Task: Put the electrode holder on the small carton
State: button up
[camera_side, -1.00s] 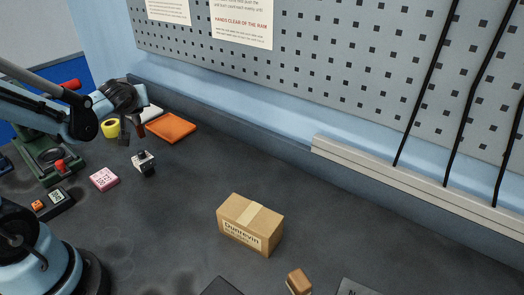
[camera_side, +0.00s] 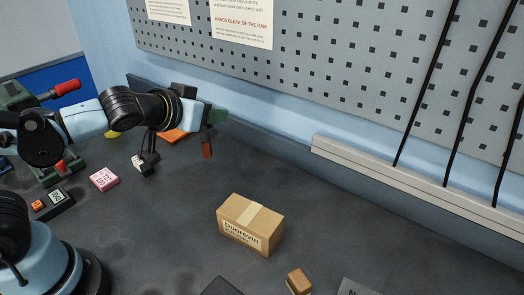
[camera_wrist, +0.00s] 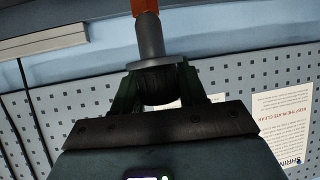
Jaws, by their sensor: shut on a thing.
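My gripper (camera_side: 212,120) is shut on the electrode holder (camera_side: 207,149), a dark and grey piece with an orange-brown handle, and holds it up above the bench with the handle hanging down. In the wrist view the green fingers (camera_wrist: 157,88) close around its black end, and the grey collar and orange handle (camera_wrist: 148,35) extend away from me. The small carton (camera_side: 236,215), brown with a tape strip and a printed label, stands on the bench at the picture's centre, below and right of my gripper, well apart from it.
A pink block (camera_side: 104,179) and a dark box with an orange button (camera_side: 55,204) lie at left. An orange flat thing (camera_side: 174,136) is partly hidden behind my arm. The bench around the carton is mostly clear; a pegboard rises behind.

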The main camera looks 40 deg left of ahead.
jog(key=s+d+r+m+g+h, duration=0.25)
jog(key=s+d+m+h, duration=0.35)
jog(key=d, duration=0.5)
jog(key=s+d+r+m+g+h, duration=0.25)
jog(key=s+d+m+h, duration=0.3)
jog(key=s+d, duration=0.35)
jog(key=shift+t+y, duration=0.35)
jog(key=shift+t, duration=0.15)
jog(key=shift+w+a+f, duration=0.7)
jog(key=shift+w+f, duration=1)
jog(key=shift+w, duration=0.1)
jog(key=shift+w+a+f, duration=0.75)
jog(key=shift+w+f, duration=0.95)
jog(key=shift+w, duration=0.1)
jog(key=shift+w+a+f, duration=0.7)
jog(key=shift+w+f, duration=1)
jog(key=shift+w, duration=0.1)
jog(key=o, duration=1.2)
jog(key=shift+f, duration=0.1)
jog(key=shift+o, duration=0.2)
